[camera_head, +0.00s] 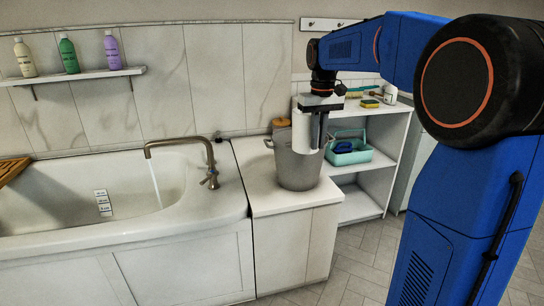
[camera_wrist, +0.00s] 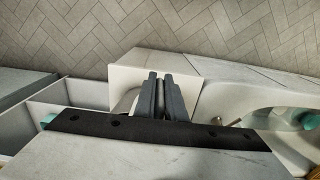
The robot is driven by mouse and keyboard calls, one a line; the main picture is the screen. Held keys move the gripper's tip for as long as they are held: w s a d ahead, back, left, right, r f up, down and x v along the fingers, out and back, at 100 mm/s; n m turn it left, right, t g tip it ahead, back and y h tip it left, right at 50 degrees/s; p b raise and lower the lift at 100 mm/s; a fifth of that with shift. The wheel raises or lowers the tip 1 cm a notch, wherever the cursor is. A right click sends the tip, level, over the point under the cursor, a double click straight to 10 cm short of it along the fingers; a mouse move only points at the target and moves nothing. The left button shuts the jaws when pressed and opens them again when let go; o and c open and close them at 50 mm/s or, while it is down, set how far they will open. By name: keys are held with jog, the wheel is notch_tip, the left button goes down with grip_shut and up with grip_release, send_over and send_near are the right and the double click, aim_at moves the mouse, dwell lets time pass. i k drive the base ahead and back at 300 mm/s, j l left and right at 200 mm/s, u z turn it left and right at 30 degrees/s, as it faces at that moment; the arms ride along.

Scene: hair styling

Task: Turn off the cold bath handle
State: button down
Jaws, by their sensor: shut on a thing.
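The bronze tap (camera_head: 180,142) stands at the right end of the bathtub (camera_head: 120,235), and water (camera_head: 156,186) runs from its spout. A small handle (camera_head: 210,180) shows low on the tap's post; I cannot tell whether it is the cold one. My gripper (camera_head: 318,148) points down at the right rim of a grey bucket (camera_head: 298,172) on the white cabinet, right of the tap and apart from it. My gripper is shut on the bucket's rim. Its dark fingers show close together in the wrist view (camera_wrist: 163,95), hiding the exact contact.
The white cabinet top (camera_head: 262,200) is clear in front of the bucket. A shelf unit (camera_head: 362,200) with a teal basket (camera_head: 348,150) stands to the right. Bottles stand on a wall shelf (camera_head: 75,77). A small labelled card (camera_head: 103,203) shows inside the tub.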

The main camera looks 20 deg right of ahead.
aim_at(212, 175)
jog(key=i, duration=1.4)
